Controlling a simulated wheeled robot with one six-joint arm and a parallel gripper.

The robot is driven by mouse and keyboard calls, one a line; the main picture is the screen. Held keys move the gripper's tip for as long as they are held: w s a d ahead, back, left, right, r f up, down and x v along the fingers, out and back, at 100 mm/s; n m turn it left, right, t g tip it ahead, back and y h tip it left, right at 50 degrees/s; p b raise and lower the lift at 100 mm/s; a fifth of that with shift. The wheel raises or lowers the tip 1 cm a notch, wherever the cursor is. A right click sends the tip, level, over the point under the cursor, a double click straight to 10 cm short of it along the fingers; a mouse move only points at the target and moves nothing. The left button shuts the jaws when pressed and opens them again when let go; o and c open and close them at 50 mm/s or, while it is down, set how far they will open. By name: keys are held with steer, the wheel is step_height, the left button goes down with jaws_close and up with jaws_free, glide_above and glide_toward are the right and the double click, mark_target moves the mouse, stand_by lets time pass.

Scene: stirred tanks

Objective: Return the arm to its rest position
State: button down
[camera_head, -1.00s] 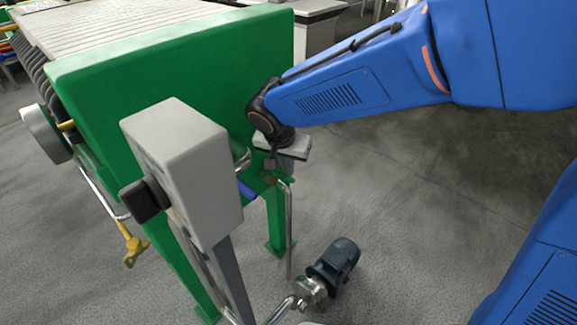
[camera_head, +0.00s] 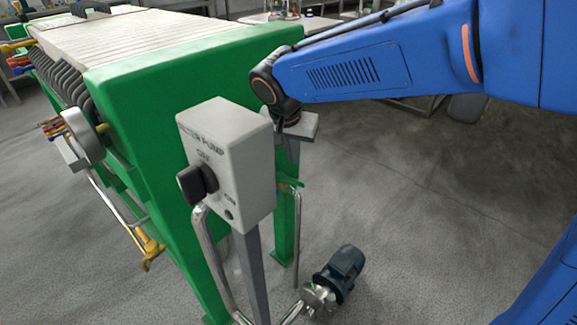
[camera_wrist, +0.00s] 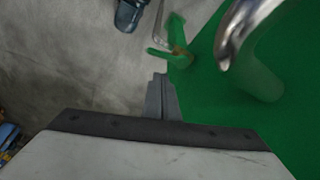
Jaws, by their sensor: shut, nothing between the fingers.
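My gripper (camera_wrist: 162,95) shows in the wrist view as narrow grey fingers pressed together with nothing between them. It points down toward the floor beside a green frame. In the head view my blue arm reaches in from the right, and its wrist end is beside the green press end plate, behind the grey pump switch box (camera_head: 232,160).
The green filter press (camera_head: 150,85) stands close on the left of my wrist. A steel pipe (camera_wrist: 240,40) is near the gripper. A pump motor (camera_head: 340,272) sits on the floor below. The grey floor on the right is open. Benches stand at the back.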

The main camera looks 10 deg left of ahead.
steer(key=s+d+r, duration=0.2)
steer(key=s+d, duration=0.1)
steer(key=d, duration=0.9)
steer(key=s+d+r, duration=0.2)
steer(key=s+d, duration=0.1)
steer(key=d, duration=1)
steer(key=s+d+f+n, duration=0.1)
steer(key=s+d+f, duration=0.1)
steer(key=s+d, duration=0.4)
steer(key=s+d+f, duration=0.3)
steer(key=s+d, duration=0.4)
steer(key=s, duration=0.2)
steer(key=shift+s+d+f+n+t+y, duration=0.2)
steer(key=shift+s+n+t+y, duration=0.1)
steer(key=shift+s+n+t, duration=0.1)
